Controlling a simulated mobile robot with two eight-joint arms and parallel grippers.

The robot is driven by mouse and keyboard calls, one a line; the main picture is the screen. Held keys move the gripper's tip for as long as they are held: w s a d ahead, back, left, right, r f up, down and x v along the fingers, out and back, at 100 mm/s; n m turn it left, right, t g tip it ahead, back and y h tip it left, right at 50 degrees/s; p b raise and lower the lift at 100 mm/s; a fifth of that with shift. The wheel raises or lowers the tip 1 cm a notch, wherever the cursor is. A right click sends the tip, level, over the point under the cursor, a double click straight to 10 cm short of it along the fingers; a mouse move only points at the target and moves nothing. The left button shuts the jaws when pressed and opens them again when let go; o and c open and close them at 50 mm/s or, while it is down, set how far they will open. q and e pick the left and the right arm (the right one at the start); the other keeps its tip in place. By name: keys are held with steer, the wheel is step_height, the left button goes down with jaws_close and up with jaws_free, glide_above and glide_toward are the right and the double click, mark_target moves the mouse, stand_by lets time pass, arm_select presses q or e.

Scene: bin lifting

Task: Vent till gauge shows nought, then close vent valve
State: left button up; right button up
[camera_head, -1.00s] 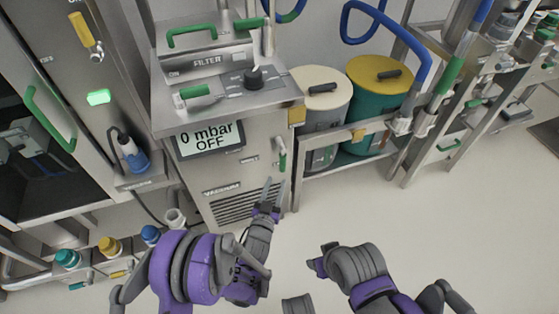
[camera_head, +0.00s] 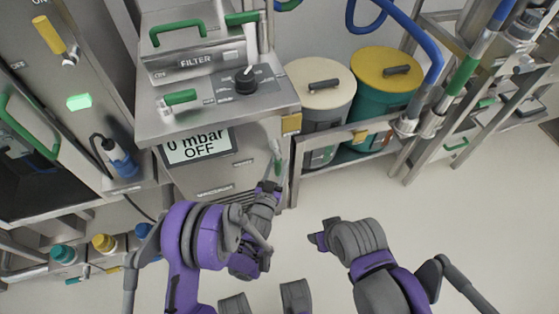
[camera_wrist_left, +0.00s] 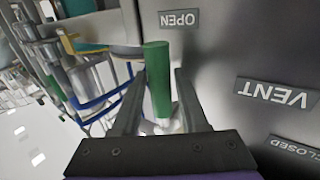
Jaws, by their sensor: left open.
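The gauge display (camera_head: 197,146) on the front of the steel vacuum unit reads "0 mbar OFF". The vent valve has a green lever handle (camera_head: 278,164) at the unit's right front. In the left wrist view, the green handle (camera_wrist_left: 157,68) stands upright in the picture between my two fingers, near the OPEN label (camera_wrist_left: 179,18); the VENT (camera_wrist_left: 278,94) and CLOSED (camera_wrist_left: 295,149) labels are to its right. My left gripper (camera_head: 272,172) is open around the handle; I cannot tell whether a finger touches it. My right gripper (camera_head: 317,240) is away from the unit over the floor; its jaws are unclear.
The unit's top carries a black knob (camera_head: 246,81) and a green handle (camera_head: 180,97). A cream-lidded drum (camera_head: 320,84) and a yellow-lidded drum (camera_head: 386,75) stand right of it behind a rail. Capped bottles (camera_head: 104,243) line the lower left. Floor at right is clear.

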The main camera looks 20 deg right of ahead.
arm_select(q)
steer(key=shift+s, duration=0.1)
jaws_close()
steer(key=shift+r, duration=0.1)
stand_by(1.2)
